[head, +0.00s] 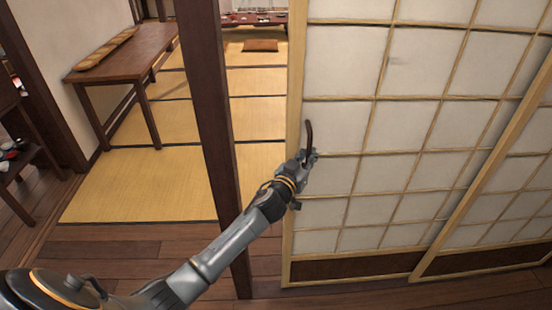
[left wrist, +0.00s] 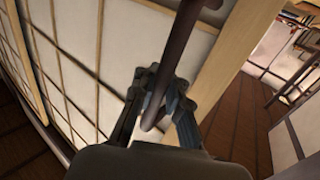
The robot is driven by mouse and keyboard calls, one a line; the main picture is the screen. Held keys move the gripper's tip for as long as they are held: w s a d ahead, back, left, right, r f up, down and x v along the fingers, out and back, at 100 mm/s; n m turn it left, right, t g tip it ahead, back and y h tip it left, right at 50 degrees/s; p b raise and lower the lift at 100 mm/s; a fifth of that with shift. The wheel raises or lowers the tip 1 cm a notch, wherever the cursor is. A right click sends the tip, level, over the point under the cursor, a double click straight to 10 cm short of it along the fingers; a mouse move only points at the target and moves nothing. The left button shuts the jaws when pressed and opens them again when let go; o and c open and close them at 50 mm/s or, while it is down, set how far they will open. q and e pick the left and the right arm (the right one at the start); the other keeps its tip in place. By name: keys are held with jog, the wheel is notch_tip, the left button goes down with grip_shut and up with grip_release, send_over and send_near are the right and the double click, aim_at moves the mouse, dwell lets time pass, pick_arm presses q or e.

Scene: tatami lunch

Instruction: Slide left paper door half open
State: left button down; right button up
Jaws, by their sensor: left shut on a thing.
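The left paper door (head: 345,130) is a wooden lattice with white paper panes and a dark lower panel. A gap opens between its left edge and a dark post (head: 207,90). Its dark curved handle (head: 309,135) stands near that edge. My left gripper (head: 306,160) is at the handle and shut on it. In the left wrist view the handle (left wrist: 170,60) passes between the two fingers (left wrist: 157,108), with the door's lattice (left wrist: 80,60) behind. My right gripper is in neither view.
A second paper door panel (head: 510,180) stands at the right. Through the gap lie yellow tatami mats (head: 262,120), with a cushion (head: 261,45) farther back. A brown side table (head: 125,55) stands at the left wall. Dark floorboards (head: 120,250) lie in front.

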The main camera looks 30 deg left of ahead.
pick_arm(q)
jog(key=w+d+b, duration=0.6)
jog(key=w+d, duration=0.1)
jog(key=d, duration=0.5)
jog(key=shift+d+f, duration=0.2)
jog(key=shift+f, duration=0.05)
jog(key=c, duration=1.6)
grip_release()
jog(key=shift+o, duration=1.2)
jog(key=shift+s+d+r, duration=0.1)
jog(key=shift+d+r, duration=0.05)
jog(key=shift+a, duration=0.2)
jog(key=s, duration=1.2)
